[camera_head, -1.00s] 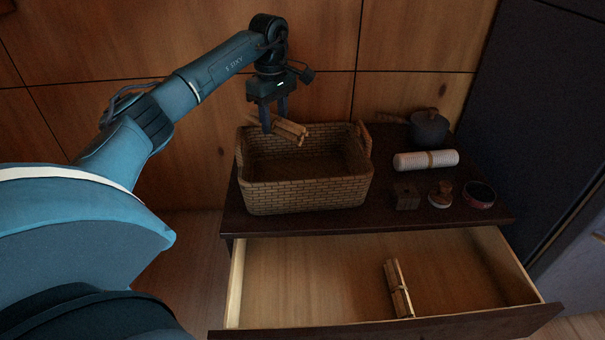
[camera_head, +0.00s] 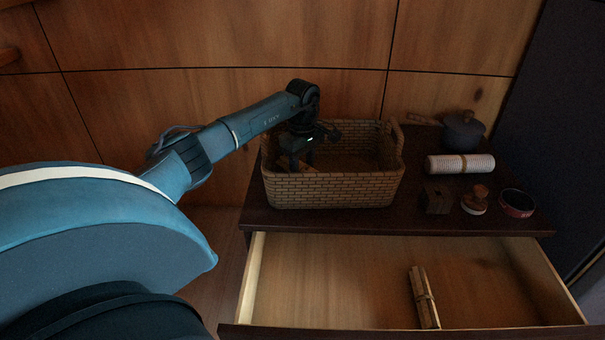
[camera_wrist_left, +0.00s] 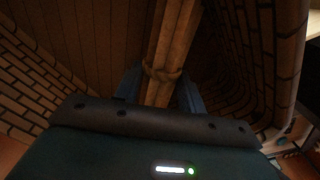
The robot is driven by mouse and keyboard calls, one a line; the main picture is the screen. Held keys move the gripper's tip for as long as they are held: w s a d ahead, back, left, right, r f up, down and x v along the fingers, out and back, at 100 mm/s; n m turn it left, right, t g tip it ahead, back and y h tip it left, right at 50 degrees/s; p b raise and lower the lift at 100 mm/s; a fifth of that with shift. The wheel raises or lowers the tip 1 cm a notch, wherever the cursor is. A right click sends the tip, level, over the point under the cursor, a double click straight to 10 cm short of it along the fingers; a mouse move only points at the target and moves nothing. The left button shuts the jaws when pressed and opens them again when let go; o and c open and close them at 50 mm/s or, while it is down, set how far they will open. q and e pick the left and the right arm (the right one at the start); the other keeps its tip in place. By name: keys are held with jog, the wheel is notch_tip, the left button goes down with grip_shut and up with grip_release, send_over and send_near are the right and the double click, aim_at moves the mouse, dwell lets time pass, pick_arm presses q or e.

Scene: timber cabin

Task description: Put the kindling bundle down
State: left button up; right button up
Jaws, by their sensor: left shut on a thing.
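My left gripper (camera_head: 297,158) is down inside the left part of the wicker basket (camera_head: 330,190). It is shut on a kindling bundle, a tied set of light wooden sticks. In the left wrist view the bundle (camera_wrist_left: 170,45) runs between the two fingers, with its tie (camera_wrist_left: 161,73) just beyond them, and basket walls stand on both sides. Whether the bundle touches the basket floor I cannot tell. In the head view it is mostly hidden by the gripper and the basket's front wall. My right gripper is not in view.
The basket stands on a dark cabinet top. A second stick bundle (camera_head: 424,297) lies in the open drawer (camera_head: 330,285). To the right are a dark pot (camera_head: 463,132), a white roll (camera_head: 460,165), a small dark block (camera_head: 437,199), a wooden-knobbed item (camera_head: 475,199) and a round tin (camera_head: 516,204).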

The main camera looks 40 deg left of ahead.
aim_at(302, 165)
pick_arm(q)
jog(key=shift+f, duration=0.75)
jog(key=shift+r, duration=0.1)
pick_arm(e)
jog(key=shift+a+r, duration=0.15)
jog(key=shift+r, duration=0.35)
pick_arm(q)
jog(key=o, duration=1)
jog(key=shift+o, duration=0.2)
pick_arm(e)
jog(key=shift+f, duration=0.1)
pick_arm(q)
jog(key=shift+r, duration=0.35)
notch_tip(302, 165, up, 11)
jog(key=p, duration=0.4)
jog(key=shift+f, duration=0.2)
jog(key=shift+r, duration=0.35)
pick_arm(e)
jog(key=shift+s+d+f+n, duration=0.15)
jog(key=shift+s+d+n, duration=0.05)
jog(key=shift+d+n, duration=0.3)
